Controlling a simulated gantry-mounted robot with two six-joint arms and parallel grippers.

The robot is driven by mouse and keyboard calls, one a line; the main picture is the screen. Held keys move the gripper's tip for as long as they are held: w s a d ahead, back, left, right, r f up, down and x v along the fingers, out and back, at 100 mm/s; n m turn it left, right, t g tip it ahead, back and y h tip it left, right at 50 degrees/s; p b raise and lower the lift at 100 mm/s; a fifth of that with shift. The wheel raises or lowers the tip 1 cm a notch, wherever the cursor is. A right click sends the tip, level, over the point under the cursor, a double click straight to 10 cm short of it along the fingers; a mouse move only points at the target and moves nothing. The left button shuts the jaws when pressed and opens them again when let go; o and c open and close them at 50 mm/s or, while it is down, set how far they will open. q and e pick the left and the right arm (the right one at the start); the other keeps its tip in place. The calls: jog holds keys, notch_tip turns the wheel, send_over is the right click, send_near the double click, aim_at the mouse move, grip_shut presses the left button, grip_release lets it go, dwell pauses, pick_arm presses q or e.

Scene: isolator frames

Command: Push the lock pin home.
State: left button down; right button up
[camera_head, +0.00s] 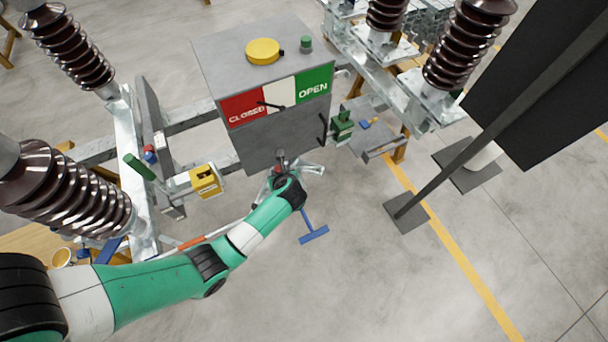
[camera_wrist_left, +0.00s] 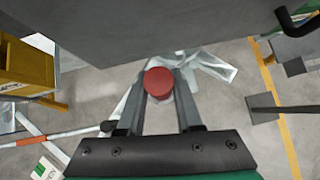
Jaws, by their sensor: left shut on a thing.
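The lock pin is most likely the round red knob (camera_wrist_left: 159,83) between my left fingers in the left wrist view. My left gripper (camera_wrist_left: 160,88) is shut on it, one finger on each side. Only the red end shows, so I cannot tell how far the pin is in. In the head view my left gripper (camera_head: 281,158) is at the lower front of the grey mechanism box (camera_head: 225,70); the knob is not clear there. The box's CLOSED/OPEN plate (camera_head: 278,92) has a dark pointer over it. My right gripper is not in view.
A yellow block (camera_head: 206,181) and a green handle (camera_head: 139,167) are left of the box. A green device (camera_head: 342,127) is to its right. Ribbed insulators (camera_head: 75,195) stand around. A blue T-shaped tool (camera_head: 313,235) is below my gripper. Floor at lower right is clear.

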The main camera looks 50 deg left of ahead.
pick_arm(q)
jog(key=shift+n+g, duration=0.6)
jog(key=shift+n, duration=0.2)
jog(key=s+a+p, duration=0.1)
jog(key=s+a, duration=0.1)
jog(key=s+a+p, duration=0.1)
jog(key=a, duration=0.1)
jog(key=shift+s+a+r+p, duration=0.1)
jog(key=shift+s+r+p, duration=0.1)
jog(key=shift+s+p, duration=0.15)
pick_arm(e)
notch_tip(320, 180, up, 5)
pick_arm(q)
jog(key=shift+s+a+f, duration=0.15)
jog(key=shift+s+f, duration=0.05)
jog(key=shift+s, duration=0.05)
jog(key=b, duration=0.7)
send_over(265, 185)
jog(key=d, duration=0.2)
notch_tip(265, 185, down, 6)
jog(key=f, duration=0.1)
jog(key=shift+s+a+r, duration=0.2)
jog(key=shift+a+r, duration=0.05)
jog(key=shift+r, duration=0.15)
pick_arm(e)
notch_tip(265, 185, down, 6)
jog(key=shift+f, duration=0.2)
